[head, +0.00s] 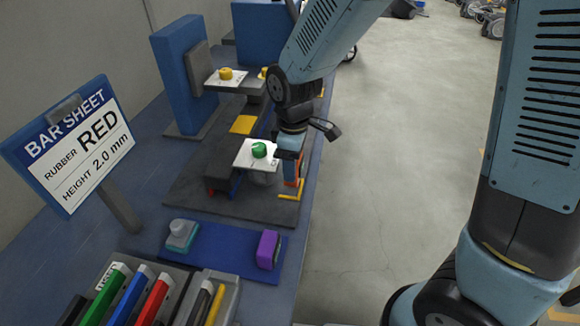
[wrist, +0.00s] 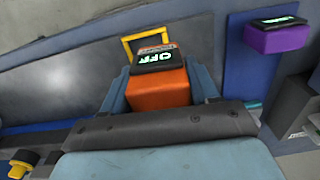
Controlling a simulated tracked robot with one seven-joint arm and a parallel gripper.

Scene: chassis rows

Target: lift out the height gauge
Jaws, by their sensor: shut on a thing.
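An orange gauge block (head: 291,185) with a dark display reading OFF is between the fingers of my gripper (head: 290,160). In the wrist view my gripper (wrist: 160,88) is shut on the orange gauge (wrist: 160,90), one finger on each side. A yellow outline (head: 290,196) lies by the gauge at the near right corner of the dark plate; it also shows in the wrist view (wrist: 128,50). I cannot tell whether the gauge's underside touches the plate. A purple block (head: 268,249) with a similar display lies on the blue mat; its display (wrist: 278,21) also reads OFF.
A white plate with a green piece (head: 259,149) stands close left of my gripper. A sign (head: 78,140) reads RUBBER RED, HEIGHT 2.0 mm. Coloured bars (head: 127,296) stand in a rack at the front. A blue upright (head: 183,75) stands behind. Open floor (head: 400,160) lies right.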

